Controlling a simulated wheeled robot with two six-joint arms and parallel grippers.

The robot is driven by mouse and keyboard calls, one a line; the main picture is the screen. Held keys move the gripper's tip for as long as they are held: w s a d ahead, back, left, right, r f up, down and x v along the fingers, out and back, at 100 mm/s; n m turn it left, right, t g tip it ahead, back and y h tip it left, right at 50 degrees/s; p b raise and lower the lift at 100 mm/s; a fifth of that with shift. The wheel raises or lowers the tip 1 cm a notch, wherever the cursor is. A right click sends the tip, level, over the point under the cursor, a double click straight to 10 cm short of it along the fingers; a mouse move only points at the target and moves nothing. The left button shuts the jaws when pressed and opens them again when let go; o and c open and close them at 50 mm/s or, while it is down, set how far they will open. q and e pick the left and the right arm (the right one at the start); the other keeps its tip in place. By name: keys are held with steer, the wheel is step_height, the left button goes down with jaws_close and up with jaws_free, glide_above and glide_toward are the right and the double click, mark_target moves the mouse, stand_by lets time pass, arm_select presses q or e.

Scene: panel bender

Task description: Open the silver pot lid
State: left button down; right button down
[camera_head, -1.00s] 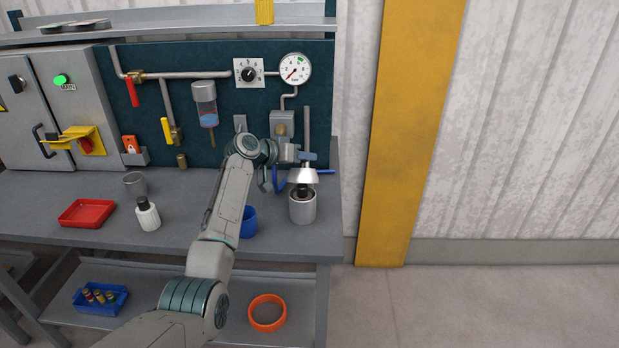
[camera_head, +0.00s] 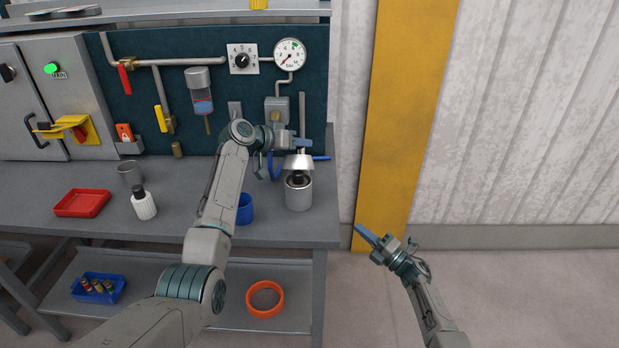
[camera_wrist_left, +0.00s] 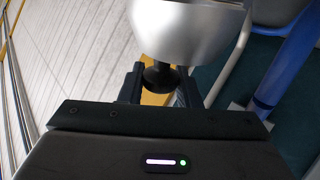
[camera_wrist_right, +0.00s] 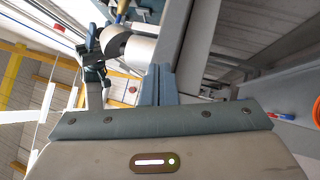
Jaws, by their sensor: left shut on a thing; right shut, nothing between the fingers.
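The silver lid (camera_head: 298,161) hangs just above the silver pot (camera_head: 299,195) at the right end of the bench. A dark object (camera_head: 297,179) shows in the pot's mouth, under the lid. My left gripper (camera_head: 297,145) is above the lid. In the left wrist view, the left gripper (camera_wrist_left: 160,85) is shut on the lid's black knob (camera_wrist_left: 160,76), and the silver lid (camera_wrist_left: 190,30) fills the top. My right gripper (camera_head: 364,235) is shut and empty, right of the bench and in front of the yellow post. Its fingers also show in the right wrist view (camera_wrist_right: 160,82).
A blue cup (camera_head: 245,209) stands left of the pot, partly behind my left arm. A blue hose (camera_head: 276,165) is close behind the lid. The yellow post (camera_head: 405,110) rises at right.

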steer(key=a+r+n+g+y, duration=0.45)
steer(key=r+n+g, duration=0.45)
steer(key=r+n, duration=0.3)
steer(key=a+n, duration=0.1)
steer(key=a, duration=0.2)
steer(key=w+a+r+n+g, duration=0.1)
steer(key=a, duration=0.3)
steer(key=a+h, duration=0.1)
steer(key=a, duration=0.3)
steer(key=shift+w+a+r+n+g, duration=0.1)
steer(key=shift+w+r+n+g, duration=0.05)
steer(key=shift+n+g, duration=0.2)
steer(key=shift+w+r, duration=0.6)
steer(key=shift+r, duration=0.2)
steer(key=shift+w+r, duration=0.55)
steer(key=shift+r, duration=0.25)
